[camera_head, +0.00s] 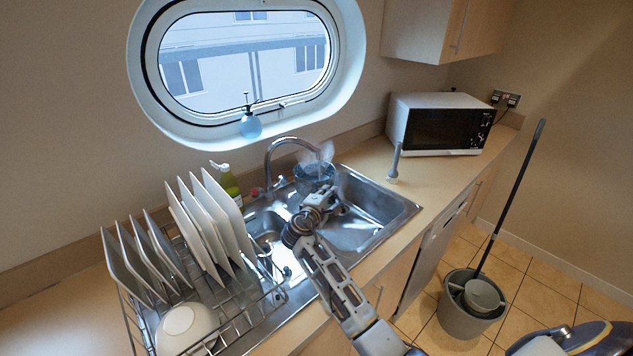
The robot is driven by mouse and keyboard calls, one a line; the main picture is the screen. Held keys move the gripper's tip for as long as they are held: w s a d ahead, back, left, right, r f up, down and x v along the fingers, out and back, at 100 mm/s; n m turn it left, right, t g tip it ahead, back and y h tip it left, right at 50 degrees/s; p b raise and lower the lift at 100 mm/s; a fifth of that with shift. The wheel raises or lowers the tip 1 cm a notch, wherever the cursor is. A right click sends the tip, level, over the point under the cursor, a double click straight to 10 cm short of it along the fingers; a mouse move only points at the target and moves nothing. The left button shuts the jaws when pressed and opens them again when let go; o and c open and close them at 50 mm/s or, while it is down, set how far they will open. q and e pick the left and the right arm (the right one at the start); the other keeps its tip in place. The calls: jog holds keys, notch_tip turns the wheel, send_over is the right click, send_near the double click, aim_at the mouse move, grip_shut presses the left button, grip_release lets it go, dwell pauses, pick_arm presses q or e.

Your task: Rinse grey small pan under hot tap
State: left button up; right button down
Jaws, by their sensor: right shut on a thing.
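The grey small pan (313,176) is held over the sink (372,202), under the end of the curved silver tap (283,143). Whitish streaks like water or steam show between the spout and the pan. My right gripper (320,196) is shut on the pan, at its near side. The gripper hides the handle and part of the pan. A small red knob (255,191) sits left of the tap's base. My left gripper is not in view.
A dish rack (262,305) with several white plates stands left of the sink. A green bottle (229,182) is behind it. A grey brush-like tool (394,163) and a microwave (440,124) stand to the right. A mop bucket (452,318) is on the floor.

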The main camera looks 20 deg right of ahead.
aim_at(334, 197)
jog(key=shift+s+r+p, duration=0.15)
jog(key=shift+s+p, duration=0.3)
jog(key=shift+s, duration=0.45)
jog(key=shift+s+r+p, duration=0.15)
jog(key=shift+s+p, duration=0.3)
jog(key=shift+s, duration=0.45)
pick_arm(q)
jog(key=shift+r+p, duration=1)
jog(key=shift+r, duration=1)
pick_arm(e)
jog(key=shift+s, duration=2.45)
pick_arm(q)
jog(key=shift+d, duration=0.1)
pick_arm(e)
jog(key=shift+w, duration=0.1)
